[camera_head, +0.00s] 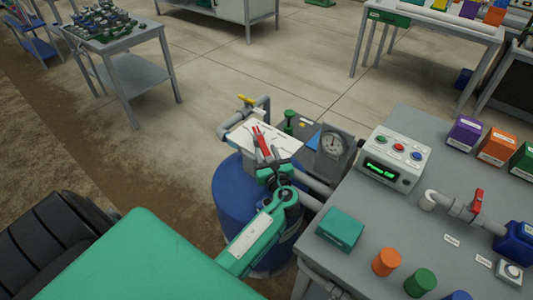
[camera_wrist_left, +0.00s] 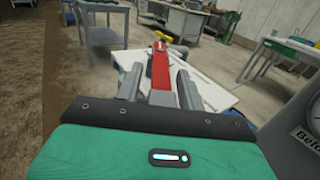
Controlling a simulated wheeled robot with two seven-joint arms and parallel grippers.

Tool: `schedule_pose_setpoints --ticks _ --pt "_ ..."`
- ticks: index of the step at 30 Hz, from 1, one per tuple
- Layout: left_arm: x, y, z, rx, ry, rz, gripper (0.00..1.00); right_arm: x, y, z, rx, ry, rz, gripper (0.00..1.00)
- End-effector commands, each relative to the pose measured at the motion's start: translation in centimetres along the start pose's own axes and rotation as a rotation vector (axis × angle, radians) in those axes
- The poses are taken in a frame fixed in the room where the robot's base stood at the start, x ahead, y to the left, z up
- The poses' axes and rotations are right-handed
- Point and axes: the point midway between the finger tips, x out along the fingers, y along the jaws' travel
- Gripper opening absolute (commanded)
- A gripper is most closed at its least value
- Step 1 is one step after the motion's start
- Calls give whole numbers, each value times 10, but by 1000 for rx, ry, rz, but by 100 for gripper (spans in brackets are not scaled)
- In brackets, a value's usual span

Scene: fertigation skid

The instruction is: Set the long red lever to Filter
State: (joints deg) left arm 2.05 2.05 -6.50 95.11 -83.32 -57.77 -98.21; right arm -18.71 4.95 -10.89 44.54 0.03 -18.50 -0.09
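The long red lever (camera_head: 262,143) lies over a white plate (camera_head: 240,136) on top of the blue tank (camera_head: 232,195). My left gripper (camera_head: 263,153) is at the lever, with its fingers on either side. In the left wrist view the red lever (camera_wrist_left: 160,68) runs between the two fingertips (camera_wrist_left: 158,82), with a narrow gap showing on each side; the gripper looks open. The plate's markings are too small to read, and my gripper hides part of it. My right gripper is not in view.
A pressure gauge (camera_head: 333,146) and grey pipes stand close to the right of the lever. A control box (camera_head: 395,160) reading "Pump Off" sits on the grey table (camera_head: 350,210). A yellow-handled valve (camera_head: 246,101) is behind the plate. Open floor lies beyond.

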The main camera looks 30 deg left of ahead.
Motion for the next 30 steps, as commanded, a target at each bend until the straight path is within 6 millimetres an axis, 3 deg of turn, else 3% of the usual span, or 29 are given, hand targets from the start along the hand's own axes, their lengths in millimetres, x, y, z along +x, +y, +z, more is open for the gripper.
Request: schedule_pose_setpoints --ticks 1,5,6,30 --pt "0 0 0 0 0 0 28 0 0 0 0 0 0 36" --pt "0 0 0 0 0 0 3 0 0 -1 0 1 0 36" --pt "0 0 0 0 0 0 0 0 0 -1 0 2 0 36" --pt "2 -21 0 -1 -1 231 0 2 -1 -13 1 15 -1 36"
